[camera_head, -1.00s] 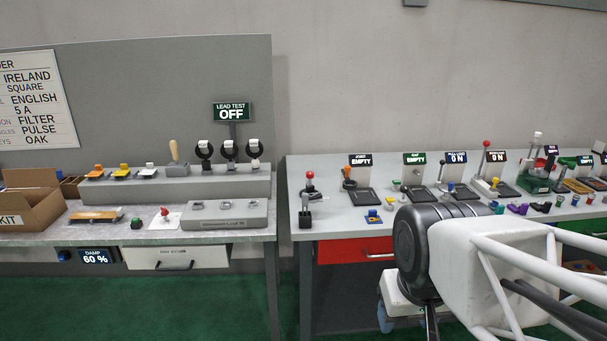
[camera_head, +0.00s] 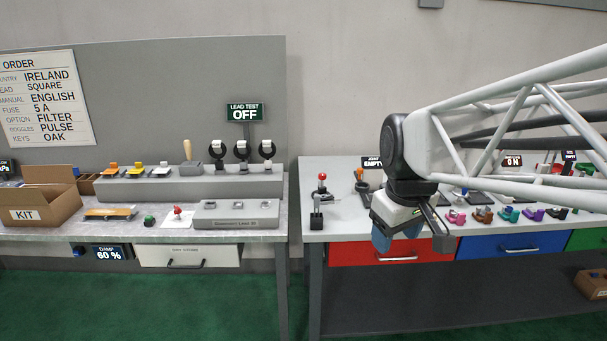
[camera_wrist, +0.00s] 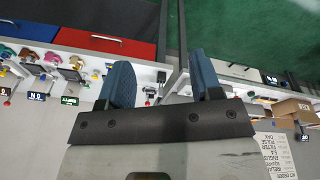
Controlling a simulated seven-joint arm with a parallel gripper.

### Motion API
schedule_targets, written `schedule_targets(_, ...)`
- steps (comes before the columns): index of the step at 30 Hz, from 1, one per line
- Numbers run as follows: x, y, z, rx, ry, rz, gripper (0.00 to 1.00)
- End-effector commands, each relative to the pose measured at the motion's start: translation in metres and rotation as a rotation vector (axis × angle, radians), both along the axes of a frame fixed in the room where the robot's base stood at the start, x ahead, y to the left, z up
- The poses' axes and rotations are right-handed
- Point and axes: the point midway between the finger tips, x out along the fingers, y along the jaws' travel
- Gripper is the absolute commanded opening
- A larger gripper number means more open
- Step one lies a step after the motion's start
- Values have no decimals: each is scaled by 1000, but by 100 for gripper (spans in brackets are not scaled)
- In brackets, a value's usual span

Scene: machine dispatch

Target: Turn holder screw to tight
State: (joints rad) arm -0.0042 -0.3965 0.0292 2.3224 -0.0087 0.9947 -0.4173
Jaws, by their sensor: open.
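I cannot tell which part is the holder screw. On the left bench, a red-topped knob (camera_head: 178,211) stands on a white plate beside a grey holder block (camera_head: 237,214) with several small fittings on top. My gripper (camera_head: 412,238) hangs in front of the right bench, near the red drawer, well to the right of that block. In the wrist view my gripper (camera_wrist: 162,78) has its two blue fingers spread apart with nothing between them. The arm hides part of the right bench.
A cardboard KIT box (camera_head: 40,208) stands at the left. A raised grey shelf (camera_head: 190,187) carries switches and round holders. A red-balled lever (camera_head: 321,186) is on the right bench. A gap separates the benches, and the space before the left bench is clear.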

Motion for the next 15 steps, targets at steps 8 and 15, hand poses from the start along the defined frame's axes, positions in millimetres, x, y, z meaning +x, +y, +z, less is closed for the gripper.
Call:
schedule_targets(8, 67, 3, 21, -36, 22, 206, 59)
schedule_targets(15, 124, 7, 33, -65, 39, 384, 59)
